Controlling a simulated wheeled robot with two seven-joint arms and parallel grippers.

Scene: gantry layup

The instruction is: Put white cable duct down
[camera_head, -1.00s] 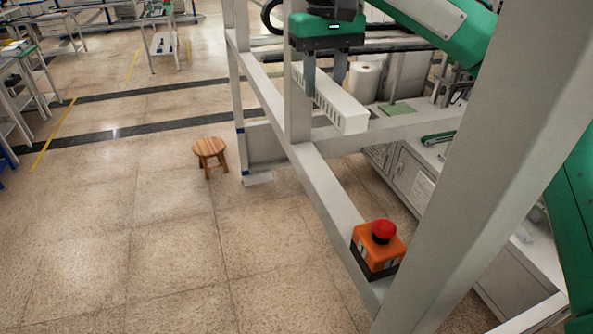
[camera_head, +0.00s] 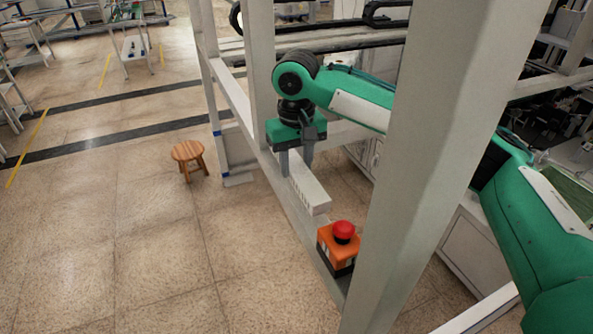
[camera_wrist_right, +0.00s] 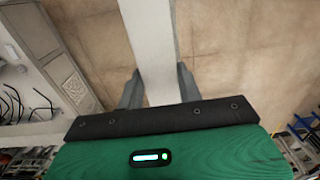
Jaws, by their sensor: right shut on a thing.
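The white cable duct (camera_head: 313,194) is a long, slotted white bar. My right gripper (camera_head: 297,164) points down and is shut on it near its far end. The duct lies along the line of the grey lower frame beam (camera_head: 292,218), at or just above it; I cannot tell if it touches. Its near end is close to the orange box with the red button. In the right wrist view the duct (camera_wrist_right: 150,40) runs between the two grey fingers (camera_wrist_right: 158,88) and out toward the top. My left gripper is not in view.
The orange box with a red button (camera_head: 341,244) sits on the beam in front of the duct. A thick grey post (camera_head: 430,150) stands to the right, and a thinner post (camera_head: 262,75) behind the gripper. A wooden stool (camera_head: 188,154) stands on open floor at left.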

